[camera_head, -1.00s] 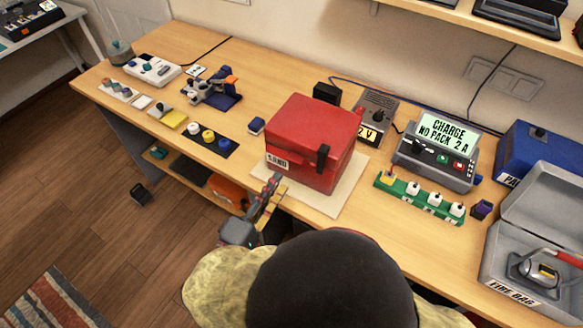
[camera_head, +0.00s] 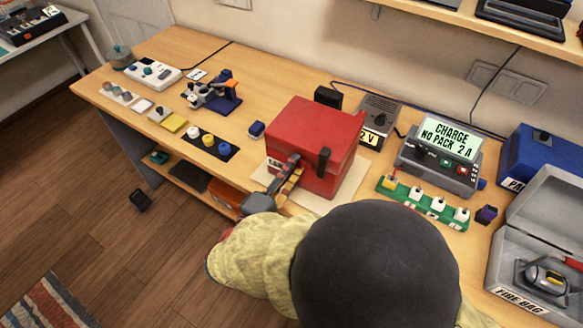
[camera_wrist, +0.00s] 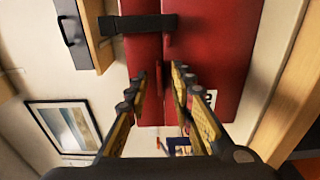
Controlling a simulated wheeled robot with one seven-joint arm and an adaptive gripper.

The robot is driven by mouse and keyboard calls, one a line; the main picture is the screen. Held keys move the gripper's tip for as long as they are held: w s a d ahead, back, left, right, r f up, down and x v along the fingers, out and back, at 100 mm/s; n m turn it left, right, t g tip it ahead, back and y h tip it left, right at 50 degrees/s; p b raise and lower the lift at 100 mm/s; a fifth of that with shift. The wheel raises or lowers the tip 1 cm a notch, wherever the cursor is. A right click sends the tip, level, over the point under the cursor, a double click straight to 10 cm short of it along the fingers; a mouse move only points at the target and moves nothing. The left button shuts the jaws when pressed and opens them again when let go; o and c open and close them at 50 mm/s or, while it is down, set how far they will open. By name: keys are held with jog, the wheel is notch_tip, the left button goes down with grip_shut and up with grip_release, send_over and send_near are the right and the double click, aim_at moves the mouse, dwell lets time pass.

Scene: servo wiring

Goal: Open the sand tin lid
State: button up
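The sand tin is a red box (camera_head: 312,150) with its lid (camera_head: 315,122) down, standing on a pale mat (camera_head: 352,180) on the bench. A black latch (camera_head: 323,163) is on its front, and it also shows in the wrist view (camera_wrist: 138,24). My gripper (camera_head: 293,166) is at the tin's front, left of the latch, covering part of the white label. In the wrist view my gripper (camera_wrist: 160,74) has its fingers apart, on either side of a small red lip (camera_wrist: 161,84) near the lid seam. I cannot tell whether they touch it.
Right of the tin are a green strip with knobs (camera_head: 422,203), a charger (camera_head: 440,160) and an open grey fire bag box (camera_head: 545,250). A shelf hangs above.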

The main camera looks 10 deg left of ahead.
jog(key=shift+c, duration=0.8)
jog(key=c, duration=0.4)
grip_shut()
